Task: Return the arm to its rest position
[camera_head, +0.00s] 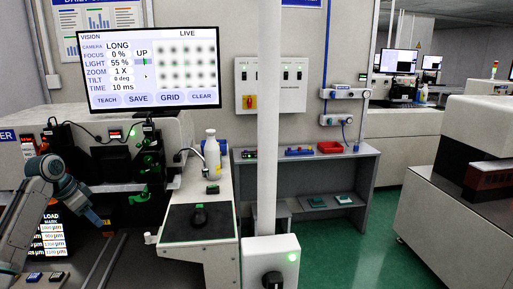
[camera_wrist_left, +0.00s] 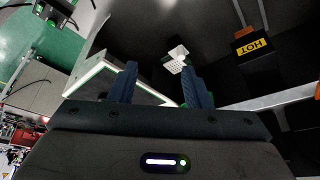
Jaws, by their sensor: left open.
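My left arm comes in from the left in the head view, bent over the dark machine front. Its gripper (camera_head: 97,218) points down to the right, next to a lit "LOAD" panel (camera_head: 52,238). In the left wrist view the two dark blue fingers (camera_wrist_left: 160,82) stand apart with nothing held between them. A small white gridded block (camera_wrist_left: 176,60) lies beyond the fingertips on a dark surface. My right gripper is in neither view.
A monitor (camera_head: 150,70) hangs above the machine. A white post (camera_head: 268,120) rises mid-view. A "HOT" label (camera_wrist_left: 254,46) is near the fingers. Green floor (camera_head: 345,255) is clear at right.

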